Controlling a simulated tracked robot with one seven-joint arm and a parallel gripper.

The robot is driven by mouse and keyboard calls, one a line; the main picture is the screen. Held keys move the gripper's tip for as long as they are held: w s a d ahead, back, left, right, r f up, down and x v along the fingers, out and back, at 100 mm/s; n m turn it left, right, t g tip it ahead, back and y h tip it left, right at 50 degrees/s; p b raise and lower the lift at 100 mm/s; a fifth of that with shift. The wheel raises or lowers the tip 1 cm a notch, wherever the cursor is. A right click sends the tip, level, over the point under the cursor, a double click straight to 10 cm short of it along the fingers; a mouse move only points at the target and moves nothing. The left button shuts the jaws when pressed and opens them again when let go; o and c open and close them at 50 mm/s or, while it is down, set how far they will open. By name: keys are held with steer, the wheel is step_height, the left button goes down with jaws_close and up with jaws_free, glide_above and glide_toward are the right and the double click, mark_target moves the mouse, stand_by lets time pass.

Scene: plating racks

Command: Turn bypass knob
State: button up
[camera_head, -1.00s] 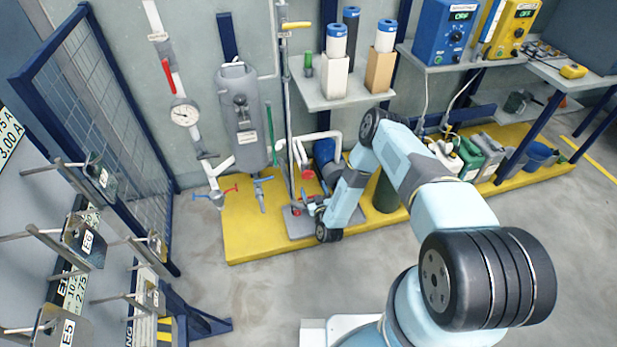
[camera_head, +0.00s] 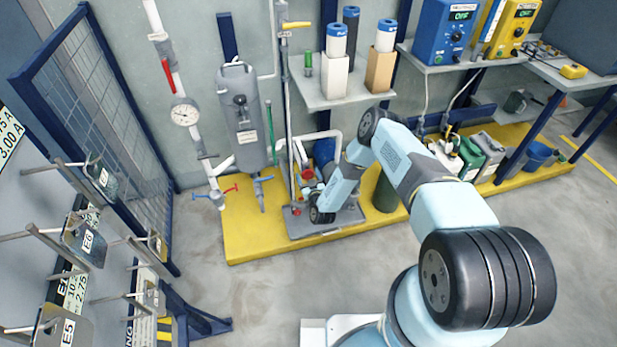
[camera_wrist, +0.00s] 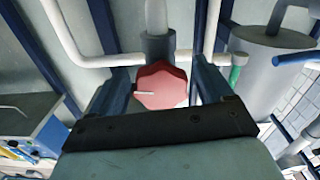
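A faceted red knob (camera_wrist: 161,86) with a white pointer line sits on a grey pipe fitting in the middle of the wrist view. The pointer line points left. My gripper (camera_wrist: 162,78) is open, with one blue finger on each side of the knob. The gaps to the knob look narrow, and I cannot tell whether either finger touches it. In the head view my gripper (camera_head: 306,188) is small among the pipework and partly hidden by my wrist, so I cannot make out the knob clearly there.
White pipes (camera_wrist: 72,45) run beside the knob. A shelf (camera_head: 330,100) with filter cartridges is above. The yellow platform (camera_head: 245,235) lies below.

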steer(key=c, duration=0.8)
steer(key=shift+m, duration=2.3)
steer(key=shift+a, duration=0.1)
steer(key=o, duration=0.9)
steer(key=shift+o, duration=0.2)
steer(key=v, duration=1.4)
